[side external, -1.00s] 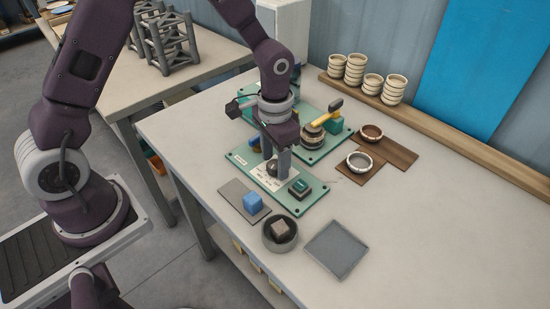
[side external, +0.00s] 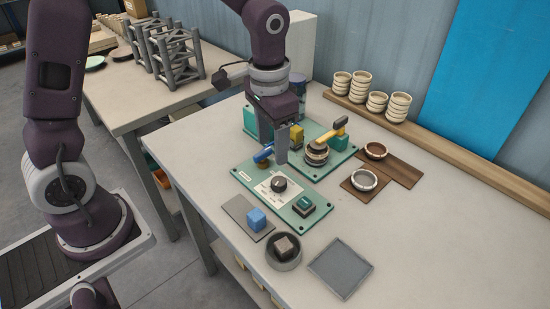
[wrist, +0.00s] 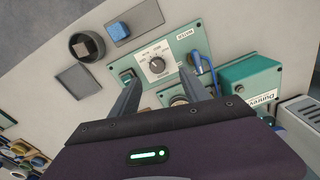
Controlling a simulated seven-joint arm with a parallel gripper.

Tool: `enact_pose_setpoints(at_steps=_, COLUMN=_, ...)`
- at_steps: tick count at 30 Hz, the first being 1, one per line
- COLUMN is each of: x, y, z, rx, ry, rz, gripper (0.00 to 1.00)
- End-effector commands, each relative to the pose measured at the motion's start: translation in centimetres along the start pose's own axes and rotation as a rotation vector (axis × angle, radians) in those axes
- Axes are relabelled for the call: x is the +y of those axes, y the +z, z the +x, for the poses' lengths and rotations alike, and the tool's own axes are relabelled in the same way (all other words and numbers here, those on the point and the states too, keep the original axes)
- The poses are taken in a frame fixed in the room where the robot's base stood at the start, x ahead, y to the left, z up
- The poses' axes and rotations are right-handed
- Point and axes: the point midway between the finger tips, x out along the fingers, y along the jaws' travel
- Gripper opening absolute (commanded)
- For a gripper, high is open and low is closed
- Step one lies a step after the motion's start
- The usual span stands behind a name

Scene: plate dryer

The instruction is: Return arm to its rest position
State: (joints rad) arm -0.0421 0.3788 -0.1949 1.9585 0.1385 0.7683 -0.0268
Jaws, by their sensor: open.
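My gripper (side external: 273,148) is open and empty, with its two grey fingers pointing down above the teal control panel (side external: 246,178). A black dial knob (side external: 279,184) on a white label stands on that panel, below and apart from the fingers. A dark square switch with a green top (side external: 303,205) sits beside the dial. In the wrist view my gripper (wrist: 174,88) shows its fingers spread, with the dial (wrist: 157,65) beyond them and the panel's label reading upside down.
A blue cube (side external: 257,217) rests on a grey mat. A brown cube (side external: 284,247) sits in a round grey dish (side external: 293,262). An empty grey tray (side external: 341,268) lies at the front. A second teal unit (side external: 340,141) with a yellow-handled lever (side external: 331,133) stands behind. The right tabletop is clear.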

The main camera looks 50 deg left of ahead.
Motion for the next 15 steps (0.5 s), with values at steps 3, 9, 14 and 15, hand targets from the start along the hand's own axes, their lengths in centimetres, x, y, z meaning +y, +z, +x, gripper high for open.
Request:
enact_pose_setpoints(at_steps=3, x=-0.7, y=4.2, z=-6.6, rx=0.118, ry=-0.050, rz=-0.050, gripper=0.54)
enact_pose_setpoints(at_steps=9, x=-0.4, y=13.7, z=-12.6, rx=0.316, ry=-0.063, rz=-0.156, gripper=0.54)
enact_pose_setpoints(at_steps=14, x=0.4, y=18.1, z=-13.1, rx=0.415, ry=-0.038, rz=-0.199, gripper=0.54)
enact_pose_setpoints(at_steps=15, x=0.5, y=18.7, z=-13.1, rx=0.428, ry=-0.033, rz=-0.205, gripper=0.54)
